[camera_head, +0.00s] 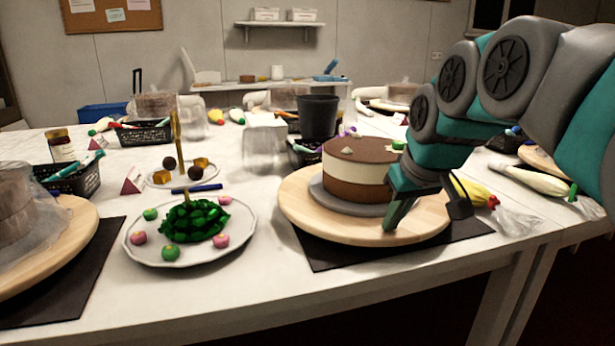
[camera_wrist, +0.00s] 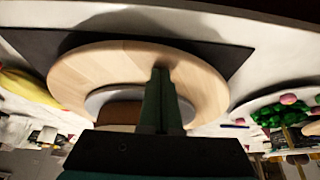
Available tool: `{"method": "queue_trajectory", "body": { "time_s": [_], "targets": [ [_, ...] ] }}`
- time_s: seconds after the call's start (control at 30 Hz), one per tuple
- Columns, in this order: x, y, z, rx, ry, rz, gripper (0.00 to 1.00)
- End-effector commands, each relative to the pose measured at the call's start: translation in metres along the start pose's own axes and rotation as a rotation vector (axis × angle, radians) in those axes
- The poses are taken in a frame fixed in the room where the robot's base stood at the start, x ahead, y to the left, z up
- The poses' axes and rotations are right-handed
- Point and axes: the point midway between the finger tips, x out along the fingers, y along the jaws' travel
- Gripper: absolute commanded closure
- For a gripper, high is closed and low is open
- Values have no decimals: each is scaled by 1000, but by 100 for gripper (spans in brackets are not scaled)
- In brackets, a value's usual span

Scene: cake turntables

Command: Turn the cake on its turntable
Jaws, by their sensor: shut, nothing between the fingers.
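The cake (camera_head: 360,170) has a brown top, a cream band and a brown base. It sits on a grey disc (camera_head: 330,194) in the middle of a round wooden turntable (camera_head: 310,222). The turntable also shows in the wrist view (camera_wrist: 95,68), with part of the cake (camera_wrist: 118,114) behind my fingers. My gripper (camera_head: 390,226) is shut and empty, with its fingertips low at the turntable's front right, beside the cake. In the wrist view my gripper (camera_wrist: 160,75) overlaps the board near its rim. I cannot tell whether the fingertips touch the wood.
A dark mat (camera_head: 325,257) lies under the turntable. A white plate (camera_head: 150,253) with green and pink sweets stands to the left. A yellow piping bag (camera_head: 473,190) lies to the right. A black cup (camera_head: 318,116) and a basket stand behind. The table's front edge is close.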

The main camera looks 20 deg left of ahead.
Motion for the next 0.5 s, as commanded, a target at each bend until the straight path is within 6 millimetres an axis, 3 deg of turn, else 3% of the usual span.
{"method": "queue_trajectory", "body": {
  "time_s": [0.33,0.5],
  "targets": [
    [-1,2,0,0,0,0,100],
    [-13,2,-7,0,3,1,100]
  ]
}}
